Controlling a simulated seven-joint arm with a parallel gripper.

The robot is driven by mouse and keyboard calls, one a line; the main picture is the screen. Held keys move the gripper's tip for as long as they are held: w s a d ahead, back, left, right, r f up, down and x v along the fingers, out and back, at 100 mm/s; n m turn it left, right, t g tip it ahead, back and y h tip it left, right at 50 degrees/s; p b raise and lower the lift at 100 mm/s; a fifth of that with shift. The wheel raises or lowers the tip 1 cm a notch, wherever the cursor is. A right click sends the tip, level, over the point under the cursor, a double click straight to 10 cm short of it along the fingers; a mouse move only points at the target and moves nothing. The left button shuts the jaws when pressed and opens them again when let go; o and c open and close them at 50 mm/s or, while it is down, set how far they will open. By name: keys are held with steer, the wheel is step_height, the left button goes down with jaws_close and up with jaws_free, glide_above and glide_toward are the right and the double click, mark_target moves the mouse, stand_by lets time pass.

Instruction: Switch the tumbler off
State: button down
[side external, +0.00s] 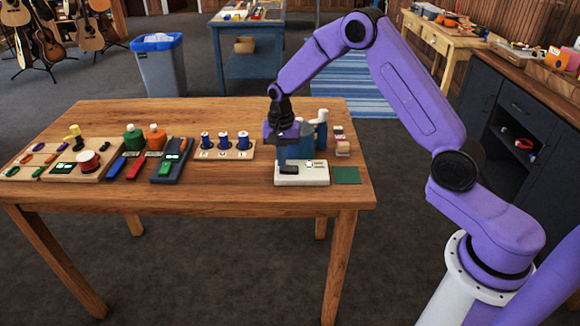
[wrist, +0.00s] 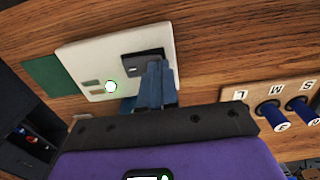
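The tumbler is a black rocker switch (side external: 289,170) on a white base plate (side external: 318,178) near the table's front right. In the wrist view the rocker (wrist: 134,65) sits in a dark frame on the plate (wrist: 85,52). A small round light (wrist: 110,86) on the plate glows white, with small labels beside it. My gripper (side external: 282,161) points down right over the rocker. Its blue fingers (wrist: 155,68) look closed together, with nothing between them, and cover part of the rocker. I cannot tell whether the tips touch it.
A green square (side external: 345,175) lies right of the plate. Blue bottles (side external: 320,130) stand close behind my gripper. To the left are a rack of blue spools (side external: 223,145), a dark device (side external: 170,165) and a wooden tray (side external: 60,160). The table's front strip is clear.

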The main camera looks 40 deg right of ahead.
steer(key=shift+f, duration=0.3)
steer(key=shift+r, duration=3.5)
